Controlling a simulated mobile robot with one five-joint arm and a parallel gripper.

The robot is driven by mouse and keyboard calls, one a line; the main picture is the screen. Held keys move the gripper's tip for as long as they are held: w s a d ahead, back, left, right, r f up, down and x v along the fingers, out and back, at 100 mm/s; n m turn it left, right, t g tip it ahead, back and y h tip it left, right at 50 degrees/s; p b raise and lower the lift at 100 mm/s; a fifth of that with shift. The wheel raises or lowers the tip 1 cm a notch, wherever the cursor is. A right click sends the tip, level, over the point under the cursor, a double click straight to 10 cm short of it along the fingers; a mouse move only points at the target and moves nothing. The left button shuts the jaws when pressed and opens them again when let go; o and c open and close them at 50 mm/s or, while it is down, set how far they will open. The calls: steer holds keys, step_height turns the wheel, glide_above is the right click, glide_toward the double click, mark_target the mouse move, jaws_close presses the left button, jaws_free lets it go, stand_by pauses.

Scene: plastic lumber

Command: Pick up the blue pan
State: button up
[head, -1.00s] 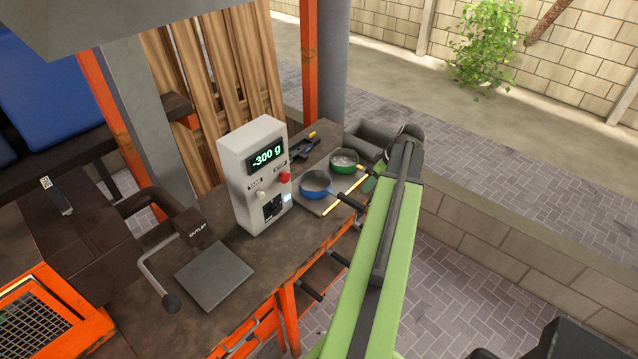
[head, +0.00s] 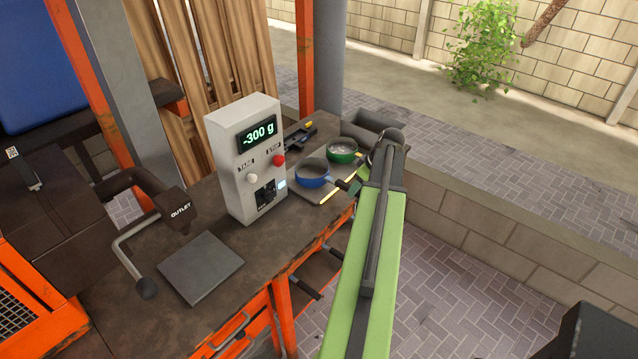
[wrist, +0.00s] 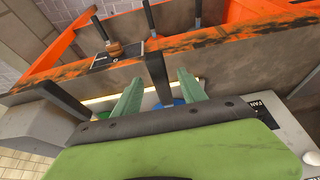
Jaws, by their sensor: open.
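The blue pan (head: 311,176) sits on a flat plate near the far right end of the workbench, right of the scale box. Its dark handle points right, toward my gripper (head: 356,187). In the wrist view my gripper (wrist: 158,76) is open, with its two green fingers on either side of the dark handle (wrist: 157,70). I cannot tell whether they touch it. Only small blue parts of the pan (wrist: 158,106) show there; my wrist hides most of it.
A green pan (head: 345,153) stands just behind the blue one. A grey box (head: 247,160) reading "-300 g" stands to the left. A grey square plate (head: 201,267) lies in front of it. A dark bin (head: 372,128) is at the back, and an orange bench frame (wrist: 215,37) is close by.

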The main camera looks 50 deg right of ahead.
steer(key=b+x, duration=0.3)
steer(key=x, duration=0.1)
steer(key=shift+w+f, duration=0.1)
steer(key=shift+f, duration=0.2)
steer(key=shift+r, duration=0.2)
jaws_close()
